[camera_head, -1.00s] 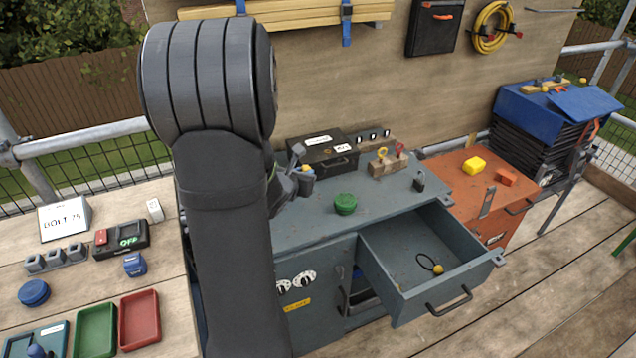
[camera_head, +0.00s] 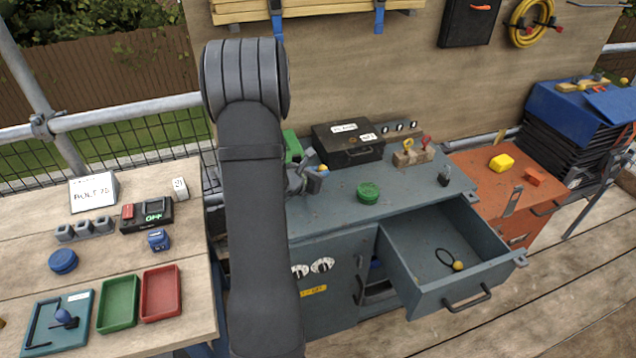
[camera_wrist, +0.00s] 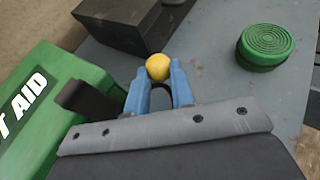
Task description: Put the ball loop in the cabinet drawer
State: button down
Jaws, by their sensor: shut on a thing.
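My gripper (camera_wrist: 158,82) has blue fingers, and in the wrist view they are closed on a ball loop, a yellow ball (camera_wrist: 158,67) with a black loop. The ball sits at the fingertips; the black loop shows between the fingers. In the head view my gripper (camera_head: 318,172) is above the left part of the grey cabinet (camera_head: 330,222), largely hidden by my arm. The cabinet drawer (camera_head: 422,285) is pulled open at the front right. Another ball loop, a yellow ball with a black loop (camera_head: 458,266), lies on the drawer floor.
A green round tin (camera_head: 368,192) stands on the cabinet top between my gripper and the drawer. A black box (camera_head: 346,142) and a green first aid box (camera_wrist: 52,112) are close to my gripper. A wooden key block (camera_head: 412,157) and a padlock (camera_head: 444,178) stand further right.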

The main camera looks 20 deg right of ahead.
jog(key=shift+f, duration=2.05)
jog(key=shift+f, duration=0.1)
jog(key=c, duration=1.3)
grip_release()
jog(key=shift+o, duration=0.2)
jog(key=shift+a+r, duration=0.2)
jog(key=shift+a, duration=0.05)
jog(key=v, duration=1)
jog(key=shift+s+a+r, duration=0.15)
jog(key=shift+s+a, duration=0.05)
jog(key=shift+s, duration=0.1)
jog(key=shift+o, duration=0.6)
jog(key=shift+s+a+r, duration=0.15)
jog(key=shift+s+a, duration=0.1)
jog(key=shift+a, duration=0.05)
